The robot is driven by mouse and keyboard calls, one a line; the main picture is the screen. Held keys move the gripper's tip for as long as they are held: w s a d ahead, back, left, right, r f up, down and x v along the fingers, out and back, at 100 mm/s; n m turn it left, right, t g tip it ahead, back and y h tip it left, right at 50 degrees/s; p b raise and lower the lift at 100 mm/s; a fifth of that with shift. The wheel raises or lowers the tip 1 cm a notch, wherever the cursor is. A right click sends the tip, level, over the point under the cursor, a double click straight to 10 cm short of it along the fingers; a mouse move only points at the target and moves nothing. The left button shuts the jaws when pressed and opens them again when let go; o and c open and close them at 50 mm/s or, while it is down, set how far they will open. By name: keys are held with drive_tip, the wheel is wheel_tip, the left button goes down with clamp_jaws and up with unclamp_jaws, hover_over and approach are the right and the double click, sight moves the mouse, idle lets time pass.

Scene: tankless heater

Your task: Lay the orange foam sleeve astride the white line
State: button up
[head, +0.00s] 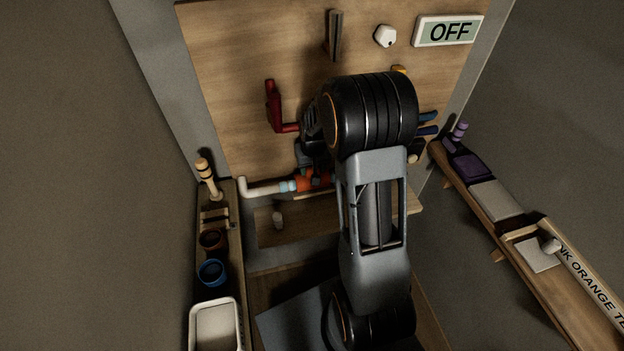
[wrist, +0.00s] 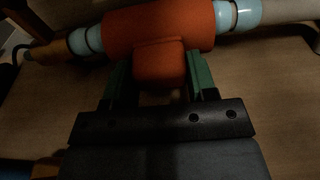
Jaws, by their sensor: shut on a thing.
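The orange foam sleeve (wrist: 195,25) fills the top middle of the wrist view, lengthwise along the white line (wrist: 285,10). Light blue bands show at both of its ends. My gripper (wrist: 160,70) has its green fingers on either side of the sleeve's square orange tab and is shut on it. In the head view the sleeve (head: 316,181) shows partly beside my arm, in line with the white line (head: 262,189). The sleeve's underside is hidden, so I cannot tell whether it is fully seated. My arm hides most of the gripper there.
A red handle (head: 273,105) sticks out from the wooden board left of my arm. A small wooden shelf (head: 285,229) lies below the line. A left ledge holds cups and a white bin (head: 217,325). A right ledge (head: 560,290) holds a labelled white tube.

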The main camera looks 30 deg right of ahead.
drive_tip(key=shift+f+b, duration=0.45)
drive_tip(key=shift+f, duration=0.1)
idle(0.4)
drive_tip(key=o, duration=1.4)
drive_tip(key=r, duration=0.4)
drive_tip(key=s+r, duration=0.1)
drive_tip(key=r, duration=0.4)
drive_tip(key=s+r, duration=0.1)
drive_tip(key=r, duration=0.3)
drive_tip(key=shift+a+r, duration=0.2)
drive_tip(key=shift+r, duration=0.15)
drive_tip(key=s+a, duration=0.3)
drive_tip(key=s, duration=0.2)
drive_tip(key=s+a+r+n+t, duration=0.1)
drive_tip(key=s+a, duration=0.2)
drive_tip(key=s, duration=0.3)
drive_tip(key=s+a+n+t, duration=0.1)
drive_tip(key=s+a, duration=0.2)
drive_tip(key=s, duration=0.2)
drive_tip(key=shift+s+a+r, duration=0.25)
drive_tip(key=shift+s+a, duration=0.05)
drive_tip(key=shift+a, duration=0.05)
